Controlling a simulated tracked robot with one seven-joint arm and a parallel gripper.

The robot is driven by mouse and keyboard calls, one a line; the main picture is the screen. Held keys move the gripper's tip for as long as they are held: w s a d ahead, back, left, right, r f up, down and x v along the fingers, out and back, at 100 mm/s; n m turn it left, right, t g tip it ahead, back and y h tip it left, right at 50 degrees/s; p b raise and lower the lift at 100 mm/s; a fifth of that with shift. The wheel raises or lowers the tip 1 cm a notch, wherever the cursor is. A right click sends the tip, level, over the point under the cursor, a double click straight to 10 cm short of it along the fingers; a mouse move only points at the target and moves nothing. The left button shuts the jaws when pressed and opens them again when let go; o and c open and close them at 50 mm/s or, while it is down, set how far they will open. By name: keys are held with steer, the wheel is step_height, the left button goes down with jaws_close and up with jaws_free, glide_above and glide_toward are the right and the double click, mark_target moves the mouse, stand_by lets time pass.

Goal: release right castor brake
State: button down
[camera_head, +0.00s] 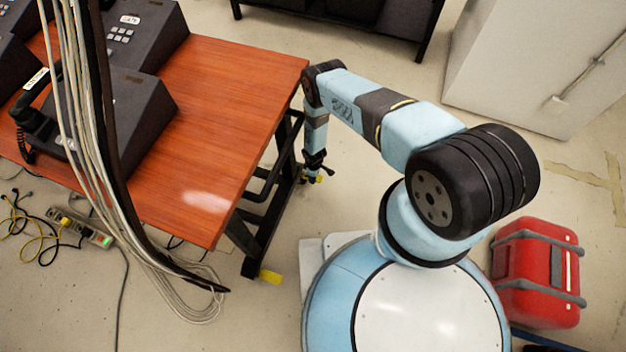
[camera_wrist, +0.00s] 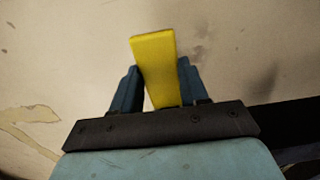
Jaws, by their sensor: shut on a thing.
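A yellow brake lever (camera_head: 320,179) sits low by the far right leg of the wooden table. My gripper (camera_head: 314,171) reaches straight down beside that leg and is shut on this lever. In the wrist view, the yellow lever (camera_wrist: 155,60) stands between the two blue-grey fingers of my gripper (camera_wrist: 157,85), slightly tilted, its wide end past the fingertips. A second yellow lever (camera_head: 270,276) shows at the foot of the nearer table leg, apart from my gripper. The castors themselves are mostly hidden.
The table (camera_head: 235,100) carries dark desk phones (camera_head: 115,110) at left. Hanging cables (camera_head: 95,130) cross the left side. A red case (camera_head: 537,272) stands on the floor at right, and a pale cabinet (camera_head: 520,65) behind. Floor between table and cabinet is clear.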

steer(key=shift+w+a+r, duration=0.2)
steer(key=shift+w+a, duration=0.25)
steer(key=shift+w, duration=0.1)
steer(key=c, duration=0.9)
jaws_free()
steer(key=o, duration=0.3)
steer(key=shift+s+d+f, duration=0.1)
steer(key=shift+s, duration=0.2)
steer(key=shift+o, duration=0.2)
